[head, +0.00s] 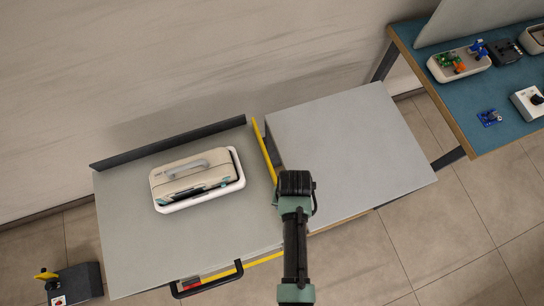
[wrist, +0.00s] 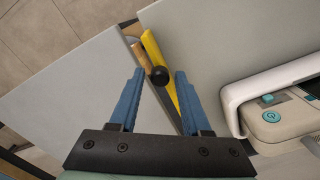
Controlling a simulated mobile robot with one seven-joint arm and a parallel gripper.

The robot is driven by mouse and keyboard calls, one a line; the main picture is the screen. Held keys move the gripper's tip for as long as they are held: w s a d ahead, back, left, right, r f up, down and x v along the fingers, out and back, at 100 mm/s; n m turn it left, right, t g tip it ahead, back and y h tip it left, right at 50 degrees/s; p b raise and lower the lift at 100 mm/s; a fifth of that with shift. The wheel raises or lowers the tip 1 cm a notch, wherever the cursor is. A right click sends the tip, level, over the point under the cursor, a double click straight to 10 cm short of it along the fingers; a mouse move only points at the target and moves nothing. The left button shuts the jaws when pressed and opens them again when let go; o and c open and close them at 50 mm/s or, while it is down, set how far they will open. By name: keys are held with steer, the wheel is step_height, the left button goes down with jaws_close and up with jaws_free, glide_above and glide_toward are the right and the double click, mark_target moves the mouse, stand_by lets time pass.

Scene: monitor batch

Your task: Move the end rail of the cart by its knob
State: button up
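The cart (head: 120,235) has a grey top. Its yellow end rail (head: 263,145) runs along the right end, beside a grey table. In the wrist view the yellow rail (wrist: 152,48) carries a round black knob (wrist: 159,76). My gripper (wrist: 159,72) is open, its two blue fingers pointing toward the rail. The knob shows between the fingertips, with space on both sides; I cannot tell how far below or beyond the tips it is. In the head view my wrist (head: 295,183) is over the seam between cart and table and hides the fingers.
A beige monitor (head: 190,178) with a grey handle sits in a white tray (head: 240,176) on the cart. A dark ledge (head: 165,143) lines the cart's back edge. The grey table (head: 350,140) is bare. A blue workbench (head: 461,97) with parts stands at upper right.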

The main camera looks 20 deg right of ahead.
jaws_close()
steer(key=shift+f, duration=0.1)
steer(key=shift+f+b, duration=2.15)
steer(key=shift+f, duration=0.85)
steer(key=shift+f+b, duration=0.35)
steer(key=shift+f, duration=0.15)
steer(key=shift+o, duration=1.7)
jaws_free()
steer(key=shift+r, duration=0.1)
